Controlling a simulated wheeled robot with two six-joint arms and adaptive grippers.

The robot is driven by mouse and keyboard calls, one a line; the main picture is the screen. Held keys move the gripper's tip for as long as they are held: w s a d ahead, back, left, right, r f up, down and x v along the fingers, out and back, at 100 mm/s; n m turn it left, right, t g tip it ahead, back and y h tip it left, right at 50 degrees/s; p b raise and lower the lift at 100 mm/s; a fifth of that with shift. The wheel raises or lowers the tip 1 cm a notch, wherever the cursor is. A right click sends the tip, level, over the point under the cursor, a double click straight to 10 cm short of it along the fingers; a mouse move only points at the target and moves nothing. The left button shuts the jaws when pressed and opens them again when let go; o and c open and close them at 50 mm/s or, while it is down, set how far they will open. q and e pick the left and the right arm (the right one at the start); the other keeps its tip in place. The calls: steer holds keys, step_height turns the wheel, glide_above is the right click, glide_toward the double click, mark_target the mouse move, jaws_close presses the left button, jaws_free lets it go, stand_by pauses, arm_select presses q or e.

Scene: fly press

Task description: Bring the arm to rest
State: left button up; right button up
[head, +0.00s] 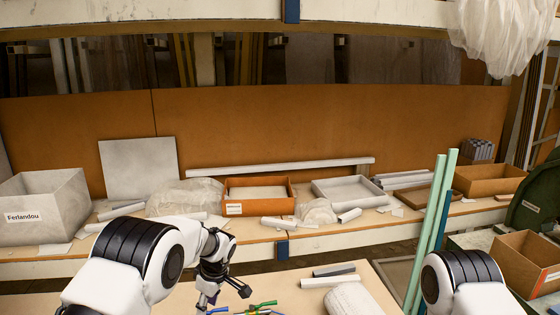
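My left arm comes in from the lower left. Its gripper (222,297) hangs over the left part of the near table, pointing down. Its two dark fingers appear spread apart, with nothing seen between them. Small green, yellow and red pieces (262,306) lie on the table just right of it, partly cut off by the bottom edge. My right arm shows only as a white and black joint at the lower right. The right gripper is out of the picture.
The near table (385,306) also bears grey and white bars (331,281) and a pale wrapped lump (352,300). Tall green poles (432,232) stand close left of my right arm. A back bench holds a white box (40,208), an orange tray (258,207) and a grey tray (350,203).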

arm_select(q)
steer(key=s+a+f+m+h, duration=0.35)
steer(key=s+f+m, duration=0.35)
steer(key=s+f, duration=1.25)
steer(key=s+a+r+m, duration=0.1)
steer(key=s+r+m, duration=0.15)
steer(key=s, duration=0.95)
steer(key=s+a+r+m, duration=0.15)
steer(key=s+m, duration=0.25)
steer(key=s, duration=0.8)
step_height(320, 180, down, 27)
steer(key=w+b, duration=0.1)
steer(key=b, duration=2.5)
steer(key=shift+g+y, duration=0.3)
steer(key=shift+y, duration=0.05)
steer(key=shift+w+a+f, duration=0.1)
steer(key=shift+c, duration=0.4)
